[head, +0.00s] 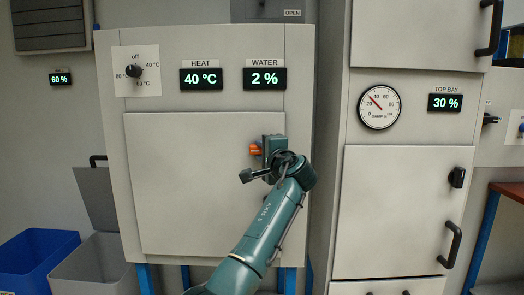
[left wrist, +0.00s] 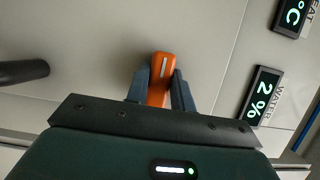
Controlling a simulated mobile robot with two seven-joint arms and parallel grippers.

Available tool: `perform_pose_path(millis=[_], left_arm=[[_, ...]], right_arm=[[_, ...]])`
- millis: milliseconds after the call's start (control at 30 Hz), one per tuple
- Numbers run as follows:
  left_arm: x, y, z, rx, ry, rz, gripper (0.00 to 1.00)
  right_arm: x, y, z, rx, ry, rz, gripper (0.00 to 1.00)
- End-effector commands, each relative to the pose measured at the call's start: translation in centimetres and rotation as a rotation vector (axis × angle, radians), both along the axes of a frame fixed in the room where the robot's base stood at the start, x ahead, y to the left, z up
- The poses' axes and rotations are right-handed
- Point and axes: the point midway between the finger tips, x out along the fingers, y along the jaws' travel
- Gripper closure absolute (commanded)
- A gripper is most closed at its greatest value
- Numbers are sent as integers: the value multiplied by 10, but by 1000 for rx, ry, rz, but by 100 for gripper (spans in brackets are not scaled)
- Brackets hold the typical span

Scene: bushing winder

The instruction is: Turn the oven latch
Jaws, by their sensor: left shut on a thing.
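The oven is a pale cabinet whose flat door (head: 185,190) looks closed. Its orange latch (head: 256,150) is at the right side of the door, partly hidden by my left gripper (head: 266,150). In the left wrist view the orange latch (left wrist: 160,80), with a pale line along it, sits between the two dark fingers of my left gripper (left wrist: 161,92). The fingers are shut on it, one on each side. My left arm reaches up from the bottom of the head view. My right gripper is not in view.
Above the door are a dial (head: 133,71), a heat display (head: 201,78) reading 40 °C and a water display (head: 264,78) reading 2 %. A taller cabinet (head: 400,210) stands close on the right. Blue (head: 38,257) and grey (head: 92,268) bins stand at lower left.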

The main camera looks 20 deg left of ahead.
Motion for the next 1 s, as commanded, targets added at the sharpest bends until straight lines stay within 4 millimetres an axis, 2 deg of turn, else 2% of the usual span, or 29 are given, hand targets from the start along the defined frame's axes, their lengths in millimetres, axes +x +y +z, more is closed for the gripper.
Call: perform_pose_path(millis=[533,567,600,800,1000], left_arm=[[0,0,0,-24,-8,-1,99],[0,0,0,-24,-8,-1,74],[0,0,0,-24,-7,-1,71],[0,0,0,-21,-7,-1,55],[0,0,0,-21,-6,-1,55]], right_arm=[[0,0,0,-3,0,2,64],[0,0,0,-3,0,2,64],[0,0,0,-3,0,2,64],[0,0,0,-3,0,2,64],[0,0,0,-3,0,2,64]])
